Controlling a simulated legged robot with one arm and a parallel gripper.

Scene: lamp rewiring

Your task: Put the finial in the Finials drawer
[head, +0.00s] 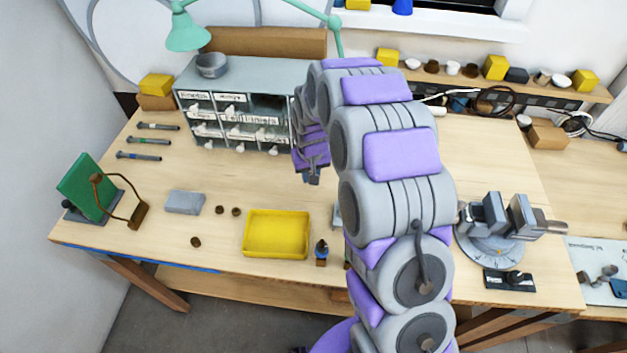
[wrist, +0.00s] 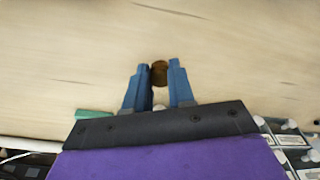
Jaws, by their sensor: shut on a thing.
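My gripper (wrist: 159,75) is shut on a small round brown finial (wrist: 159,70), held between the blue fingertips in the wrist view. In the head view my gripper (head: 313,178) points down beside the right end of the drawer cabinet, above the table; the finial cannot be made out there. The grey drawer cabinet (head: 240,78) stands at the back left, with several small labelled drawers and white knobs. The labels are too small to read surely, so I cannot tell which is the Finials drawer. The cabinet's edge also shows in the wrist view (wrist: 290,140).
A yellow tray (head: 248,250) and a grey block (head: 184,202) sit on the table, with several small brown pieces (head: 220,209) near them. A green board (head: 88,185) stands at left, a vise (head: 497,225) at right. A lamp (head: 188,32) overhangs the cabinet.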

